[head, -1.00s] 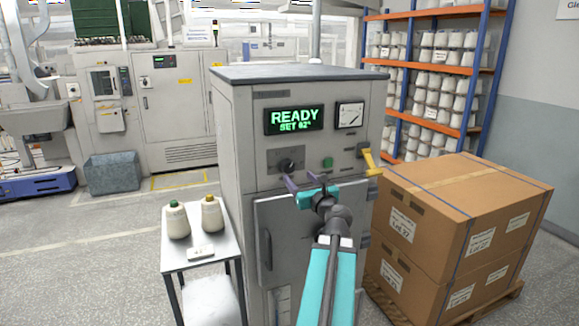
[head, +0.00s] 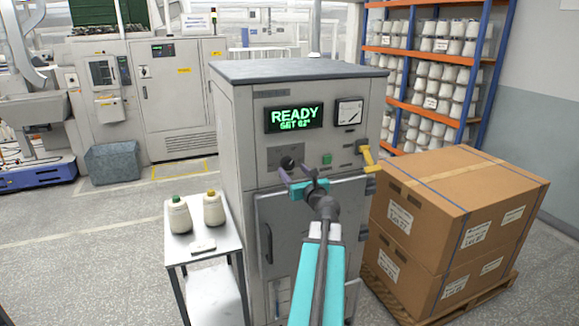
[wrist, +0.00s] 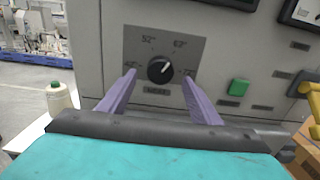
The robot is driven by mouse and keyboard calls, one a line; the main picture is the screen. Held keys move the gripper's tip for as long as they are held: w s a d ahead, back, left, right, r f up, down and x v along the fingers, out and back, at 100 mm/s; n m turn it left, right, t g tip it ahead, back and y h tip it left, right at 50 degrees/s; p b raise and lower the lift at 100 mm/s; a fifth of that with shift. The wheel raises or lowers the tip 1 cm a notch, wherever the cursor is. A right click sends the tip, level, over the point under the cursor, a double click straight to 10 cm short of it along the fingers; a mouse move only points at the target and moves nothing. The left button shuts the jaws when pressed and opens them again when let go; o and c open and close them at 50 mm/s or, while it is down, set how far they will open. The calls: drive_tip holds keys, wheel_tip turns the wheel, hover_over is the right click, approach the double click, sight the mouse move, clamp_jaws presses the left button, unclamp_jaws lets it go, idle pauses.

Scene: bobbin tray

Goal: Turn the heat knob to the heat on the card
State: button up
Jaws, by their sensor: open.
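The heat knob (wrist: 161,68) is a round black knob on a grey dial plate (wrist: 190,44) with printed numbers. Its white mark points to the upper right, towards what reads as 62. In the head view the knob (head: 287,163) sits on the machine's front, left of a green button. The display (head: 294,117) reads READY, SET 62°. A small white card (head: 203,247) lies on the side table; its print is too small to read. My gripper (wrist: 158,76) is open and empty, its purple fingers to the left and right of the knob, apart from it.
Two thread cones (head: 179,214) stand on the side table (head: 210,258) left of the machine. A green button (wrist: 238,88) and a yellow handle (head: 368,157) lie right of the knob. Stacked cartons (head: 450,210) stand on a pallet at right.

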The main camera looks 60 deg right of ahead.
sight(289, 166)
drive_tip(key=shift+p+x, duration=0.5)
drive_tip(key=shift+x, duration=1.55)
drive_tip(key=c, duration=0.9)
drive_tip(key=shift+a, duration=0.2)
drive_tip(key=shift+c, duration=0.7)
drive_tip(key=shift+d, duration=0.15)
drive_tip(key=shift+r, duration=0.1)
